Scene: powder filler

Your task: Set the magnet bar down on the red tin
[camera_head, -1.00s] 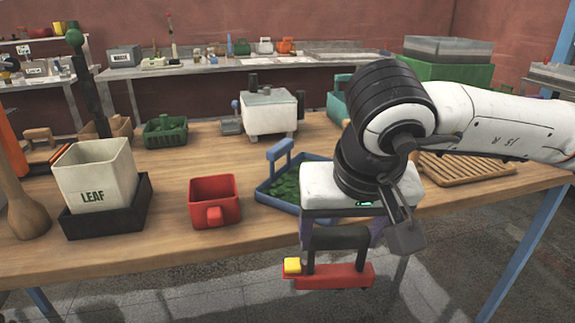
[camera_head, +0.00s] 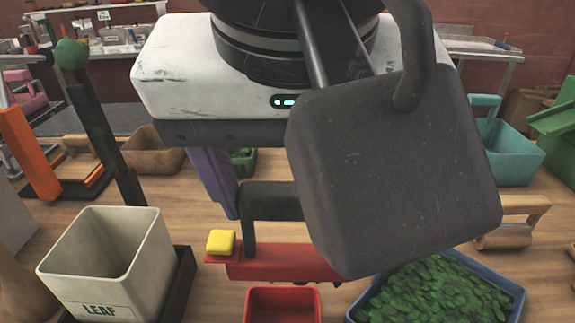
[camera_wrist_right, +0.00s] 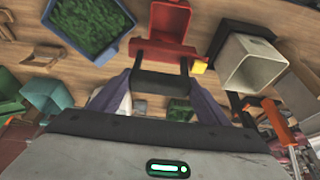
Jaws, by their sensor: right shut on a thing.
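The magnet bar (camera_head: 285,262) is a red bar with a yellow end block and a black handle. My right gripper (camera_head: 270,200) is shut on the black handle and holds the bar up in the air. The wrist view shows the handle (camera_wrist_right: 160,82) between its two purple fingers. The red tin (camera_head: 283,306) is an open red box at the bottom edge of the head view, partly cut off and just below the bar in the picture. In the wrist view the tin (camera_wrist_right: 170,18) is at the top, beside the bar. My left gripper is not in view.
A white LEAF container (camera_head: 110,262) in a black holder stands left of the tin. A blue tray (camera_head: 515,290) of green leaves stands right of it. A brown box (camera_head: 150,155) and a teal basket (camera_head: 515,150) are farther back. My right arm hides much of the middle.

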